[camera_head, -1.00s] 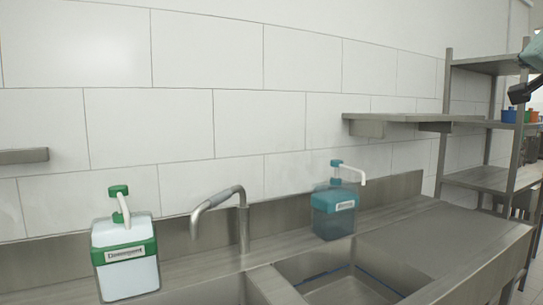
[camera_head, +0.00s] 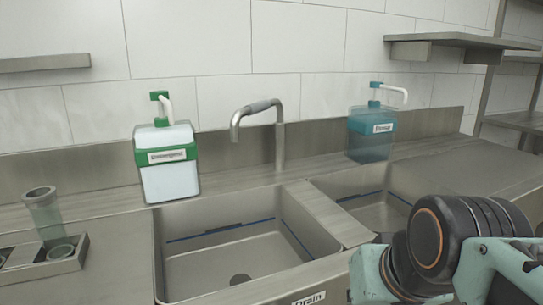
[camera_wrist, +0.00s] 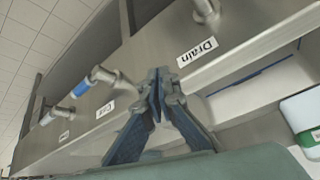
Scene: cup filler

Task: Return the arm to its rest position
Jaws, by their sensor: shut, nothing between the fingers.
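My gripper (camera_wrist: 159,98) shows in the wrist view with its two blue-grey fingers brought together at the tips and nothing between them. It is in front of the sink's steel front panel, near the "Drain" label (camera_wrist: 197,52). In the head view my arm fills the lower right corner, in front of the right-hand basin and drainboard; the gripper itself cannot be made out there.
The steel sink has a left basin (camera_head: 235,262) and a right basin (camera_head: 376,212). A green-and-white detergent dispenser (camera_head: 167,160) and a blue rinse dispenser (camera_head: 370,132) flank the faucet (camera_head: 279,140).

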